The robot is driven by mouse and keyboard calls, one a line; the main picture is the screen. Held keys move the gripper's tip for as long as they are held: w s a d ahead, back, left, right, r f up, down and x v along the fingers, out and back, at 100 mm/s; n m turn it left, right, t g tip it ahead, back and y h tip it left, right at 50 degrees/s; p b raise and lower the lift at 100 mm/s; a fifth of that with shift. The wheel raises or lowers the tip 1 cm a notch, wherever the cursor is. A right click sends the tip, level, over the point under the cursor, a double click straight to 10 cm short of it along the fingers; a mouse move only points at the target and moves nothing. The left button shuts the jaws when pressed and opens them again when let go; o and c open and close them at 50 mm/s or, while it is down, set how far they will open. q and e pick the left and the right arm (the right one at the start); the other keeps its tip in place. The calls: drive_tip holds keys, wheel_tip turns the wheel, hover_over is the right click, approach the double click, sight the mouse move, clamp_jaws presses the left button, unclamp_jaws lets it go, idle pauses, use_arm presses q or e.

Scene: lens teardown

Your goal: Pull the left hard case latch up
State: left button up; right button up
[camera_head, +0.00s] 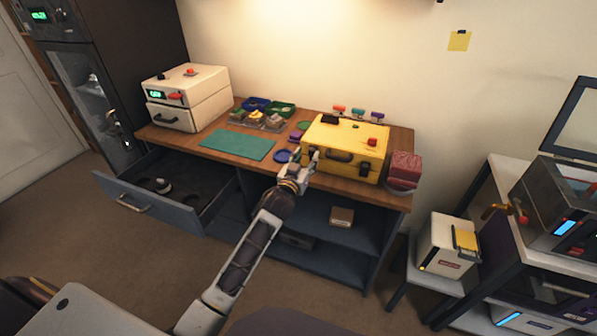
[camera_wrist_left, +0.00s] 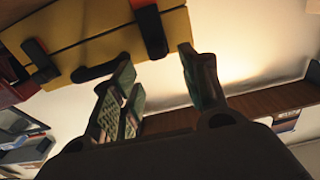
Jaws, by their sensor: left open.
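The yellow hard case (camera_head: 347,135) stands closed on the wooden worktop, its front with a dark handle (camera_head: 340,156) towards me. In the left wrist view the case (camera_wrist_left: 105,47) fills the upper left, inverted, with its handle (camera_wrist_left: 95,72) and two dark latches. The left hard case latch (camera_wrist_left: 150,30) is the one nearer my gripper there; the other latch (camera_wrist_left: 40,62) is farther off. My left gripper (camera_head: 307,158) is open and empty at the case's front left corner. Its spread fingers (camera_wrist_left: 157,62) are just short of the left latch; contact cannot be told. My right gripper is out of view.
The wooden worktop (camera_head: 190,139) also bears a green mat (camera_head: 237,145), small bins and a white boxy device (camera_head: 188,95). A red block (camera_head: 405,166) stands right of the case. An open drawer (camera_head: 150,205) juts out below at left.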

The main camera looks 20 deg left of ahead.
use_arm(q)
drive_tip(key=s, duration=0.6)
drive_tip(key=shift+s+a, duration=0.15)
drive_tip(key=shift+s, duration=0.1)
drive_tip(key=shift+m, duration=0.3)
idle(0.5)
